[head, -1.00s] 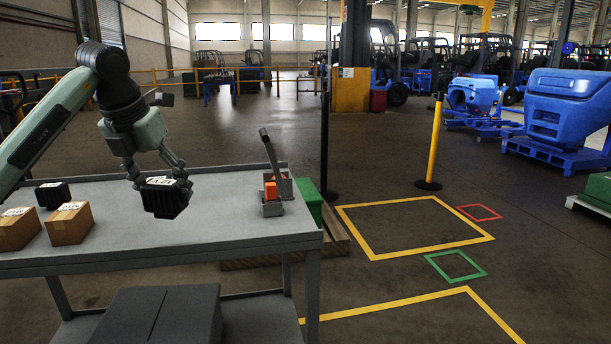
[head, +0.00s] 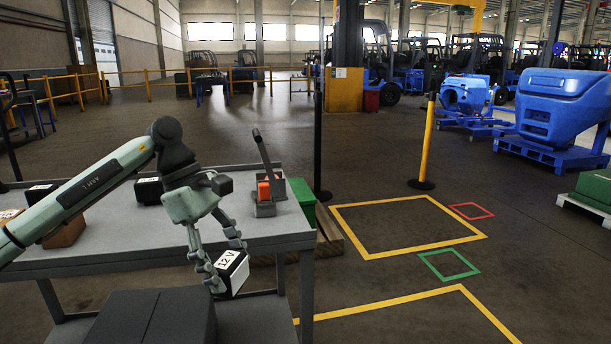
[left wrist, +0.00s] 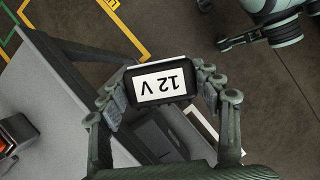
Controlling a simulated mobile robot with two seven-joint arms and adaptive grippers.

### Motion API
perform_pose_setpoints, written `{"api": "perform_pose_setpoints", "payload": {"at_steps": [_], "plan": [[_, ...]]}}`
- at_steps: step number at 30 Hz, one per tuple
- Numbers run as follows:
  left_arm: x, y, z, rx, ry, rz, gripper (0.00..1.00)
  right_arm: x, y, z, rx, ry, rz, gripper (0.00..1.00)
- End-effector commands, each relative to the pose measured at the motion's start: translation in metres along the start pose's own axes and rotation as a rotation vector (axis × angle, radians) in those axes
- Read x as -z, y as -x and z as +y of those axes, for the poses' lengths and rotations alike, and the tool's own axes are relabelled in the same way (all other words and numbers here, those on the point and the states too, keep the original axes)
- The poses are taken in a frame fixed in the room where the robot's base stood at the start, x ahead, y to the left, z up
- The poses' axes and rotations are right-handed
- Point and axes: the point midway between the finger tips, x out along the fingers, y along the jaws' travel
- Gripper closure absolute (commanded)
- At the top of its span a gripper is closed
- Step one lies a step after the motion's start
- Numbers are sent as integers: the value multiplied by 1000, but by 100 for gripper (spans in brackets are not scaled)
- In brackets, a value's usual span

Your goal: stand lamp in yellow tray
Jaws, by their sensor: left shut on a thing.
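My left gripper (head: 218,263) is shut on a black battery (head: 236,282) with a white "12 V" label. It holds the battery in the air at the bench's near right side, tilted in the head view. In the left wrist view the battery (left wrist: 163,82) sits between the two fingers, its label facing the camera. I see no lamp and no yellow tray; the only yellow shapes low down are outlines (head: 408,226) painted on the floor.
The grey bench (head: 120,242) carries another black battery (head: 150,190), cardboard boxes (head: 66,233) and a lever fixture with an orange part (head: 268,188). A dark grey box (head: 150,318) stands low in front. A yellow post (head: 426,140) stands beyond. The marked floor is clear.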

Motion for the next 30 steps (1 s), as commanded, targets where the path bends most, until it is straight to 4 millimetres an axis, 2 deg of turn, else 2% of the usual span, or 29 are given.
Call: {"api": "perform_pose_setpoints", "payload": {"at_steps": [3,9,15,22,30], "plan": [[-2,-24,-16,128,-301,3,74,0,0,0,1,-1,0,100],[2,-62,-47,332,-791,6,74,0,0,-1,1,-2,0,100],[7,-83,-69,457,-1099,6,74,0,0,0,1,-1,-1,100],[12,-98,-86,544,-1311,6,74,0,0,0,1,-1,-1,100],[50,-82,-91,503,-1217,5,74,0,0,0,0,-1,-1,100]]}}
